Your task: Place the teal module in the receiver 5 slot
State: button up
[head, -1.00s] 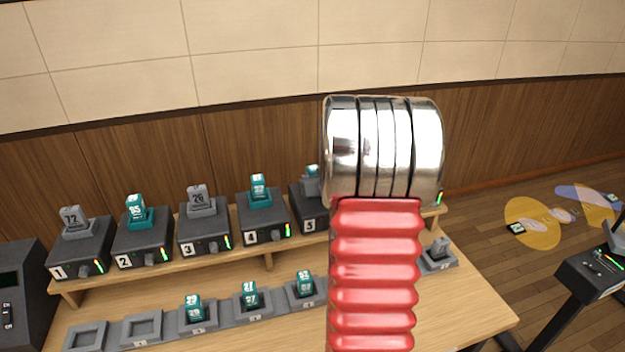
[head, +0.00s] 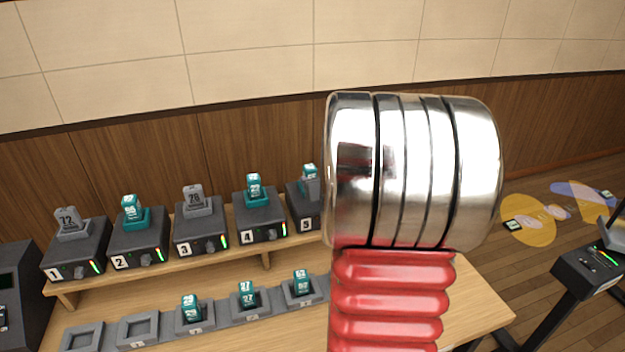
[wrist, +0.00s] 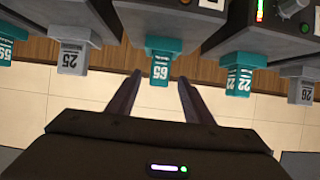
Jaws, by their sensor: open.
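The teal module (wrist: 160,68), marked 65, sits in the receiver 5 slot in the wrist view, where the picture is upside down. Its teal top (head: 309,169) also shows in the head view, beside a grey shape that I cannot identify. Receiver 5 (head: 297,203) is partly hidden by my arm. My gripper (wrist: 158,78) is open. Its two fingers point at the module, one on each side, with gaps between. The module lies at or just beyond the fingertips. In the head view my arm hides most of the gripper.
Neighbouring receivers hold a teal module (wrist: 238,80) marked 22 and a grey module (wrist: 74,58) marked 25, close beside the fingers. Receivers 1 to 4 stand along the shelf. Below, several trays hold teal modules (head: 247,290); two trays (head: 82,338) at left are empty.

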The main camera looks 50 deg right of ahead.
jog(key=shift+v, duration=2.15)
jog(key=a+r+n+g, duration=0.1)
jog(key=a+r, duration=0.2)
jog(key=a, duration=0.5)
jog(key=a+r+g, duration=0.1)
jog(key=a+r, duration=0.1)
jog(key=a, duration=0.6)
jog(key=s+a+n+g+y, duration=0.1)
jog(key=s+a, duration=0.3)
jog(key=a, duration=0.4)
jog(key=s+a+f+n+g+y, duration=0.1)
jog(key=s+a+n+y, duration=0.1)
jog(key=s+a, duration=0.3)
jog(key=s+a+f+n+g+y, duration=0.1)
jog(key=s+a+y, duration=0.2)
jog(key=a, duration=0.8)
jog(key=shift+s+n+g, duration=0.3)
jog(key=shift+s+n, duration=0.1)
jog(key=shift+s, duration=0.8)
jog(key=shift+f, duration=0.1)
